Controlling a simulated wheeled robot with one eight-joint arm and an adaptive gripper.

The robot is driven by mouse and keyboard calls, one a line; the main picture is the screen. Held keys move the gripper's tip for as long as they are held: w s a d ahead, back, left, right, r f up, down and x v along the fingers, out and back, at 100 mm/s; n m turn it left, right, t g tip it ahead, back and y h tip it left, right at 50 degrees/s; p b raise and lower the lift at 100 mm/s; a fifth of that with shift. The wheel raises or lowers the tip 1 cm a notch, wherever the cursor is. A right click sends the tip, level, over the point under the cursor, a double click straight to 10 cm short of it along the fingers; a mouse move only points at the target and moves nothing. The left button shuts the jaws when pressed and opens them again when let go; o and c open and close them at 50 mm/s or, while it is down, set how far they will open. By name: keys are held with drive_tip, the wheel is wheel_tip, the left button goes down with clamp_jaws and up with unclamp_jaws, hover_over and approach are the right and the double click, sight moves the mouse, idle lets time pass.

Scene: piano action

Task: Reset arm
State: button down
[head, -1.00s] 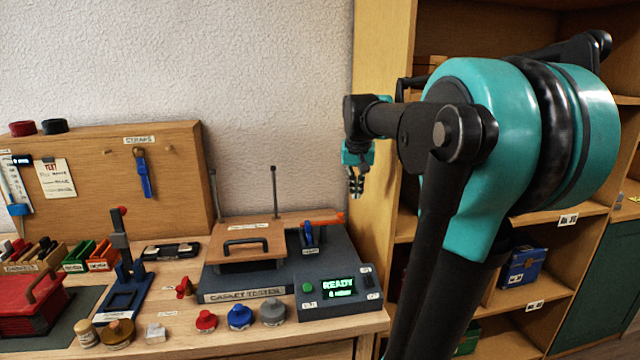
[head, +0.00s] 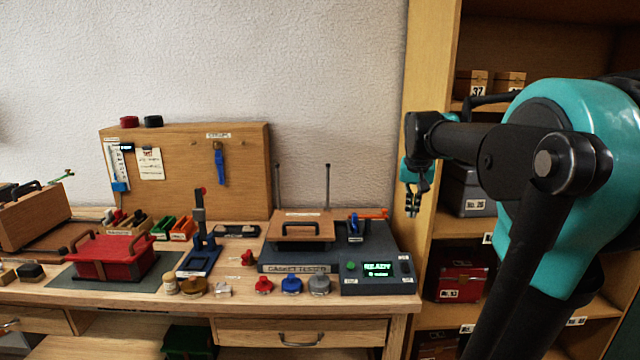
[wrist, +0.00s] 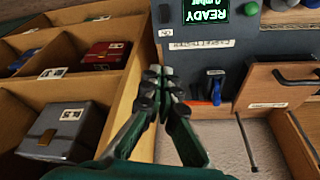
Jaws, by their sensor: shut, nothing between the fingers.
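My gripper (head: 413,203) hangs from my teal and black arm at the right of the head view, fingers pointing down. It is shut and empty, in front of the wooden shelf's upright side. In the wrist view my gripper (wrist: 163,78) shows its two fingers together, with nothing between them. The gasket tester (head: 340,252) stands on the bench to the lower left of my gripper, its green display lit with "READY". The tester's display also shows at the top of the wrist view (wrist: 206,10).
The shelf (head: 430,100) stands close by on the right, with boxes such as a red one (head: 462,272). The bench (head: 130,292) holds a red press box (head: 112,258), colored knobs and small bins. A pegboard (head: 185,180) stands behind. Free air lies above the bench.

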drive_tip(key=s+a+f+n, duration=0.2)
drive_tip(key=s+a+f, duration=0.1)
drive_tip(key=s+f, duration=0.7)
drive_tip(key=s+a+f+n+t+y, duration=0.1)
drive_tip(key=s+a+f, duration=0.2)
drive_tip(key=s+f, duration=0.7)
wheel_tip(320, 180, down, 6)
drive_tip(key=shift+s+a+r+n, duration=0.1)
drive_tip(key=shift+s+a+n, duration=0.2)
drive_tip(key=shift+n, duration=0.1)
